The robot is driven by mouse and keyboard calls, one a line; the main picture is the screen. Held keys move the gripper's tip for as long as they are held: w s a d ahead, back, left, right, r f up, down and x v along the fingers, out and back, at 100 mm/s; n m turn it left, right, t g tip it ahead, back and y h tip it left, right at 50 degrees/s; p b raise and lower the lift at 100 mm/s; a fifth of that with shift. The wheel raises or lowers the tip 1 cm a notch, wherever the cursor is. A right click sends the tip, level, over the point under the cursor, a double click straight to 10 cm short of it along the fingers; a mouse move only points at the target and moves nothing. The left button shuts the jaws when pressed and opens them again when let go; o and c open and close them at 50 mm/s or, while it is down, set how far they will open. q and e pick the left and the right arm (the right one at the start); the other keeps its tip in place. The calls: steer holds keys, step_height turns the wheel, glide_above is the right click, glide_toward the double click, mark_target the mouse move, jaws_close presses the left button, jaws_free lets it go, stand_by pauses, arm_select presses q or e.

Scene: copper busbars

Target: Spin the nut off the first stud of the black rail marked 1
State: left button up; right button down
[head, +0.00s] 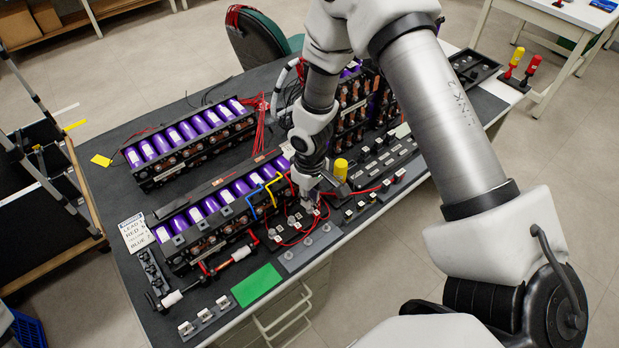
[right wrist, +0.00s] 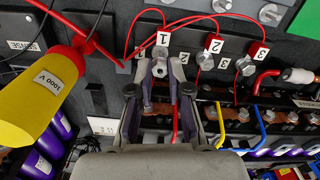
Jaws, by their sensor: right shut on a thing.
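In the right wrist view, my right gripper (right wrist: 161,76) is shut on a small silvery nut (right wrist: 159,67) just below the white tag marked 1 (right wrist: 163,39). The fingers hide most of the stud, so I cannot tell how far up the thread the nut is. Tags 2 (right wrist: 214,44) and 3 (right wrist: 262,53) stand to the right, with bolt heads and red leads by them. In the head view, my right gripper (head: 306,196) reaches down to the dark blocks at the bench's front edge, largely hidden by its wrist. My left gripper is out of view.
A yellow tool marked 1000 V (right wrist: 40,98) with a red collar stands close left of my fingers. Red leads arch nearby. Purple cell packs (head: 190,139) fill the bench behind. A green mat (head: 257,285) lies at the front.

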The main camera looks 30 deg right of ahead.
step_height(320, 180, up, 4)
steer(key=p, duration=0.3)
steer(key=shift+p, duration=0.3)
steer(key=shift+f, duration=0.1)
